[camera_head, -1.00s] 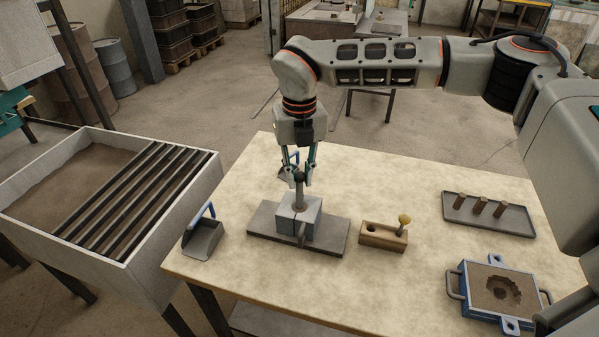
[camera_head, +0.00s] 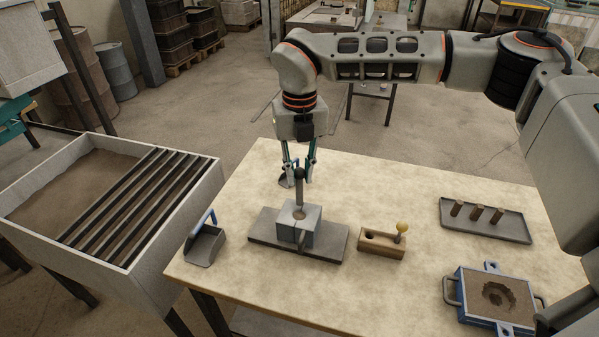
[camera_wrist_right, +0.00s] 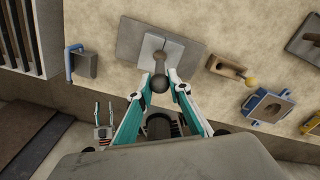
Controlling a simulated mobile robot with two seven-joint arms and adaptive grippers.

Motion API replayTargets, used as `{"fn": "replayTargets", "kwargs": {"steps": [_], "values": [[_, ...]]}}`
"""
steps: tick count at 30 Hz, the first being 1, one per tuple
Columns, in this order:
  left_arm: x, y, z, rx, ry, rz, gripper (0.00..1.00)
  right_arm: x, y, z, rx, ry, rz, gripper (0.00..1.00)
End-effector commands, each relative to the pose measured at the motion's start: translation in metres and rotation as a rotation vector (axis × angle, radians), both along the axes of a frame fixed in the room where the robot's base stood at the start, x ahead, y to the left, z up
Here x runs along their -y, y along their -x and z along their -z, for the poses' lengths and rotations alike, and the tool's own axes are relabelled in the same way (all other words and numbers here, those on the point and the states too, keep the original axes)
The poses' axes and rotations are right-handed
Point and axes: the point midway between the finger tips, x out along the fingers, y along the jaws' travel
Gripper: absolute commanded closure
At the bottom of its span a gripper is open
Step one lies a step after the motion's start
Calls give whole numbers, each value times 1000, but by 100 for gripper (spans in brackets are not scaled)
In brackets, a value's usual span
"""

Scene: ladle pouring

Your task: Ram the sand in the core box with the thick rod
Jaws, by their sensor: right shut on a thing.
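The grey two-part core box (camera_head: 312,223) stands on a dark plate (camera_head: 333,247) near the table's middle, with a brown sand opening in its top. My right gripper (camera_head: 299,172) is above it, shut on the knobbed top of the thick dark rod (camera_head: 299,192). The rod is upright, its lower end at or just over the opening; I cannot tell if it touches sand. In the right wrist view the rod's knob (camera_wrist_right: 160,83) is between the fingertips, over the core box (camera_wrist_right: 149,46). My left gripper (camera_wrist_right: 104,114) shows there, low left, fingers apart and empty.
A barred sand bin (camera_head: 200,192) stands left of the table. A blue-handled scoop (camera_head: 205,246) and a wooden block with a yellow knob (camera_head: 378,245) flank the core box. A tray (camera_head: 484,227) of brown pegs and a blue-framed sand mould (camera_head: 492,295) are at right.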

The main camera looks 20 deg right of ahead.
Motion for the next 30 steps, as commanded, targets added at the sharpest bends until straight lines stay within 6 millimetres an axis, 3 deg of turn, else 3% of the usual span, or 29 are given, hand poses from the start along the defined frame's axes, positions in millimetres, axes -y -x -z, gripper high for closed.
{"fn": "replayTargets", "kwargs": {"steps": [8,30], "values": [[-3,1,4,0,-8,6,60,0,0,3,0,0,0,100],[2,-3,29,2,4,-5,60,0,0,47,1,0,0,100]]}}
